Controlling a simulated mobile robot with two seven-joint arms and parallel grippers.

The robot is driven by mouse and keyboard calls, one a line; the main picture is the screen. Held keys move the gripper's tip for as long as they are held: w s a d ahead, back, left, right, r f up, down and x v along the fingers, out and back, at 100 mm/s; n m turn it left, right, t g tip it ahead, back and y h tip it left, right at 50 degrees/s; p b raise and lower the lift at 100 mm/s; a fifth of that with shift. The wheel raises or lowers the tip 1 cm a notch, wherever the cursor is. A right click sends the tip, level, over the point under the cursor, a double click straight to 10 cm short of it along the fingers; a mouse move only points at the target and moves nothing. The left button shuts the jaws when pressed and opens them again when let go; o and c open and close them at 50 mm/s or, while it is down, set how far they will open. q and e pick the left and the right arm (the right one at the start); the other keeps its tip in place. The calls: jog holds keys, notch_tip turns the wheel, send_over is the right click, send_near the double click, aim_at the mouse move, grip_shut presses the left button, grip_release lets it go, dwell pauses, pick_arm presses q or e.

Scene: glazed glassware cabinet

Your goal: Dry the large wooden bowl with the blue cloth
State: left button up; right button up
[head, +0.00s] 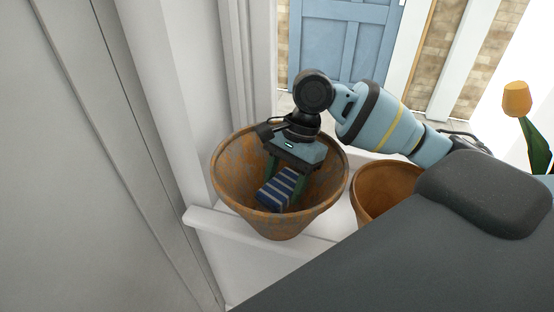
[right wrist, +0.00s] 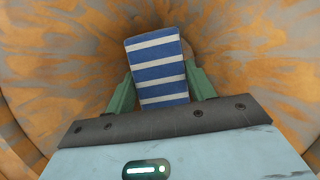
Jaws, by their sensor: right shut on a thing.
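The large wooden bowl (head: 232,168) is a deep, orange-brown and grey mottled vessel in the middle of the head view. Its inner wall (right wrist: 50,50) fills most of the right wrist view. My right gripper (head: 285,184) reaches down inside it. The gripper is shut on the blue cloth (head: 272,194), which has white stripes; the cloth also shows between the green fingers in the right wrist view (right wrist: 158,62). The cloth is inside the bowl, close to its inner surface; I cannot tell whether it touches. My left gripper is not in view.
A smaller brown bowl (head: 382,187) stands just right of the large one on the white ledge (head: 222,222). White frame panels stand close on the left. A blue door (head: 345,45) is behind, and an orange tulip (head: 516,100) is at far right.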

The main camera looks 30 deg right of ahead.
notch_tip(320, 180, up, 21)
dwell(1.4)
